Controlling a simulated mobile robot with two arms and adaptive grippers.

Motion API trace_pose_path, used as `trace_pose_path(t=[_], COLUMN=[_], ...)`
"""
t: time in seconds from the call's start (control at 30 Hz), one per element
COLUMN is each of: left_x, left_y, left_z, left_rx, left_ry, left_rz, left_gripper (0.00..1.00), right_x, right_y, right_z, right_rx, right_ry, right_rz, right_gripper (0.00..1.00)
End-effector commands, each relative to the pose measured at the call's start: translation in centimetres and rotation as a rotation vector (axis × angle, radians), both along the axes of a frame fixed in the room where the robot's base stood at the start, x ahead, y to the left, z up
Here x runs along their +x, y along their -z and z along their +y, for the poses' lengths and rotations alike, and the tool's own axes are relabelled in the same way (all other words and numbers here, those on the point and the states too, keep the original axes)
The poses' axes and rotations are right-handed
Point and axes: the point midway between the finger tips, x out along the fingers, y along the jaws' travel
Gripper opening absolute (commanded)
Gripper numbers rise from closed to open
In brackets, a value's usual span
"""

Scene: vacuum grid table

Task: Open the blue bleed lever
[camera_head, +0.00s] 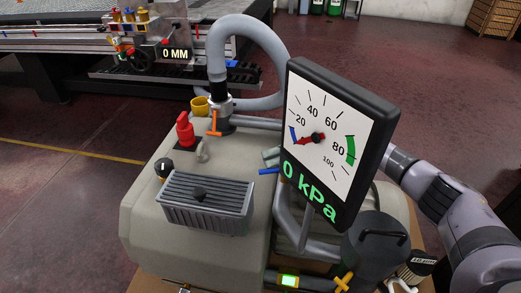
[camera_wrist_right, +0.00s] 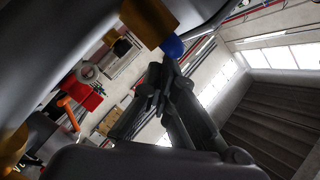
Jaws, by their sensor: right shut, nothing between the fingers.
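The blue bleed lever (camera_head: 268,171) is a short blue bar showing at the left edge of the gauge in the head view; the gauge hides the rest. In the right wrist view a rounded blue end (camera_wrist_right: 172,47) sticks out below a brass-coloured block (camera_wrist_right: 149,22), which I take for the same lever. My right gripper (camera_wrist_right: 160,84) is shut and empty, its dark fingertips close beside the blue end. I cannot tell whether they touch it. In the head view my right arm passes behind the gauge, which hides most of that gripper. My left gripper is not in view.
The large gauge (camera_head: 338,140) reads 0 kPa and stands in front of the lever. On the beige pump housing (camera_head: 150,225) are a red knob (camera_head: 185,130), an orange-handled valve (camera_head: 214,122) and a grey finned box (camera_head: 205,203). A grey hose (camera_head: 250,30) arches behind.

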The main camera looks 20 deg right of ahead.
Motion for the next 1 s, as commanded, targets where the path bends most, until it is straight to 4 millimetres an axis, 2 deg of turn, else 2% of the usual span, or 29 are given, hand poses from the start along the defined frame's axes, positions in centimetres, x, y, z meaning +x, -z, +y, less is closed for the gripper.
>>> trace_pose_path(t=[0.3,0.43,0.57,0.8,1.0], left_x=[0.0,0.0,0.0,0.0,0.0], left_y=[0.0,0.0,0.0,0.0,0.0], left_z=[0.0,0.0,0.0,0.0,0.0], left_rx=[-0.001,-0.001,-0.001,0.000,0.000], left_ry=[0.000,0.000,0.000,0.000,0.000], left_rz=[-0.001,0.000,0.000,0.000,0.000], left_gripper=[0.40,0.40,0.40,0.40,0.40], right_x=[-0.1,0.0,0.2,0.3,0.3], right_y=[0.2,0.1,-0.3,-1.1,-1.3], right_z=[-0.1,-1.0,-3.2,-8.4,-10.8], right_rx=[-0.001,-0.002,-0.003,-0.001,0.000], right_ry=[-0.002,0.001,0.003,0.003,0.000], right_rz=[0.001,0.002,0.000,0.000,0.001], right_gripper=[0.00,0.00,0.00,0.00,0.00])
